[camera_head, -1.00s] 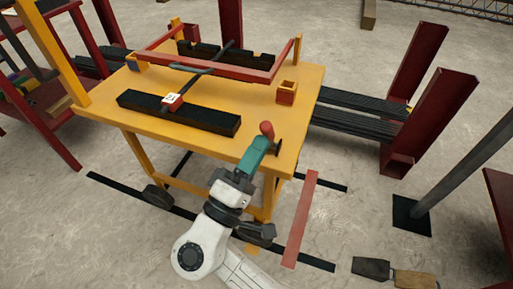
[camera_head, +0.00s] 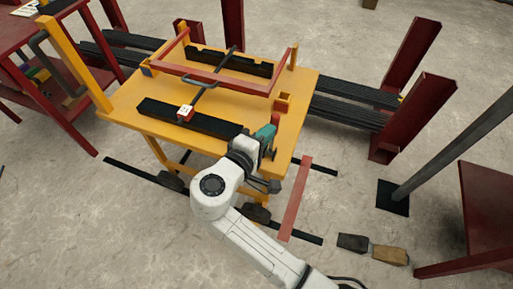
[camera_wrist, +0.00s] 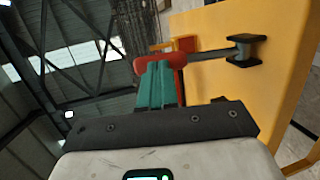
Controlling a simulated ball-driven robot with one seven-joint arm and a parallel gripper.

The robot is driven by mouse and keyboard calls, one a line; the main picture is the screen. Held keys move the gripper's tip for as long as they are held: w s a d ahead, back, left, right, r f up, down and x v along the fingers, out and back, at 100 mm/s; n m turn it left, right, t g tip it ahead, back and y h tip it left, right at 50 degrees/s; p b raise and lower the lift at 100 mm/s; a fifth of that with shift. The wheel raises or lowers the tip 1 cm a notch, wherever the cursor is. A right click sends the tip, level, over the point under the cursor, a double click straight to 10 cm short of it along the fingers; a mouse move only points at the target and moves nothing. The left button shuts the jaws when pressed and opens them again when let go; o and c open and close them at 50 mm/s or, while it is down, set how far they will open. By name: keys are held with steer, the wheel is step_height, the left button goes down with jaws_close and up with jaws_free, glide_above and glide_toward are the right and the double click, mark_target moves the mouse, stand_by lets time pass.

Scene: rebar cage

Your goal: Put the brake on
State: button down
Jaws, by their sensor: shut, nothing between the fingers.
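The brake lever is on the yellow cart (camera_head: 215,140). In the wrist view its grey rod (camera_wrist: 208,55) runs left from a black mount (camera_wrist: 242,49) on the yellow surface to a red knob (camera_wrist: 172,62). My gripper (camera_head: 269,130) has teal fingers and is at the cart's near right corner in the head view. In the wrist view the shut fingers (camera_wrist: 160,68) end right at the red knob, with nothing between them. I cannot tell whether they touch it. In the head view my gripper and wrist hide the knob.
Dark bars (camera_head: 190,118) and a red frame (camera_head: 215,76) lie on the cart top. A red bar (camera_head: 295,200) is to the right of my arm. A dark post (camera_head: 455,150) stands at right, and a brush-like tool (camera_head: 372,248) lies on the floor.

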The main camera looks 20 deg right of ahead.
mark_target(271, 121)
steer(key=shift+w+d+r+g+y+p, duration=0.1)
steer(key=shift+w+d+g+y+p, duration=0.75)
steer(key=shift+p, duration=1.3)
steer(key=shift+w+d+t, duration=0.25)
steer(key=shift+w+d, duration=0.2)
steer(key=shift+r, duration=0.1)
